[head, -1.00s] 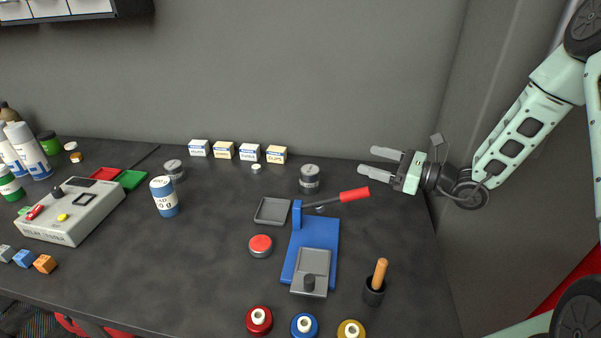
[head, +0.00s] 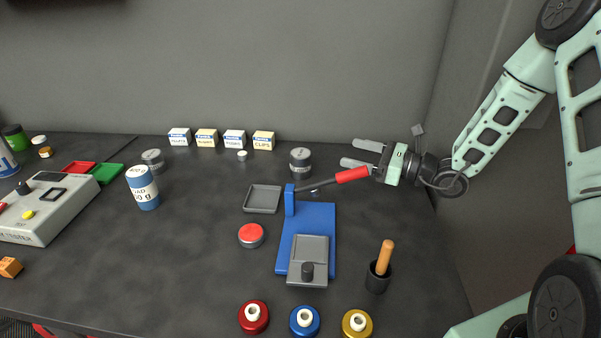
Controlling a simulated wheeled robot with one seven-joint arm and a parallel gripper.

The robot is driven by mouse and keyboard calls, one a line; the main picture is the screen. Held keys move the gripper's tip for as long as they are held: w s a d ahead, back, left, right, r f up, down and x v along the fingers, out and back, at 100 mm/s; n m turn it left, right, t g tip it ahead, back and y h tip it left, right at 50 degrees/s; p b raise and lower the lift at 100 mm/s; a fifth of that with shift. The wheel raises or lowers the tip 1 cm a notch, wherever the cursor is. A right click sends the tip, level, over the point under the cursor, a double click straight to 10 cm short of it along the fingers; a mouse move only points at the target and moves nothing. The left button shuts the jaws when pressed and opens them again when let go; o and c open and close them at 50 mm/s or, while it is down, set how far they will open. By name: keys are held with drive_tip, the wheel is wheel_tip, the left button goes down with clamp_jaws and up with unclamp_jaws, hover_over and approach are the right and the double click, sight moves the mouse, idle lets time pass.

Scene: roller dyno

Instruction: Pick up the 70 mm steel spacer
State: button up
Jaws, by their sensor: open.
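Two short grey metal cylinders could be the steel spacer; I cannot read a size on either. One cylinder (head: 301,160) stands upright at the back of the bench, right of centre. The other cylinder (head: 152,160) stands at the back left, behind the blue-and-white can. My gripper (head: 348,152) is open, its two fingers pointing left toward the right-hand cylinder. It is apart from that cylinder, and nothing shows between the fingers. The red lever handle (head: 352,174) appears just below the lower finger and overlaps the gripper's edge in the picture.
A blue lever press (head: 320,225) stands in front of the right-hand cylinder. A grey tray (head: 250,207) lies left of it. Small boxes (head: 234,140) line the back wall. A blue-and-white can (head: 143,188) and a tester box (head: 45,215) stand left.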

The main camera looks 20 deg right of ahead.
drive_tip(key=b, duration=0.4)
approach(294, 154)
drive_tip(key=w+a+p, duration=0.1)
drive_tip(key=w+p, duration=0.1)
drive_tip(key=w+a+p, duration=0.1)
drive_tip(key=shift+w+a+f, duration=0.3)
drive_tip(key=shift+w, duration=0.1)
drive_tip(key=shift+f+p+x, duration=0.25)
drive_tip(key=shift+p+x, duration=0.25)
drive_tip(key=shift+x, duration=1.1)
drive_tip(key=shift+f+p+x, duration=0.2)
drive_tip(key=shift+p+x, duration=0.25)
drive_tip(key=shift+x, duration=1.1)
drive_tip(key=shift+w, duration=0.1)
drive_tip(key=c, duration=1.3)
drive_tip(key=shift+c, duration=0.2)
drive_tip(key=shift+r, duration=0.2)
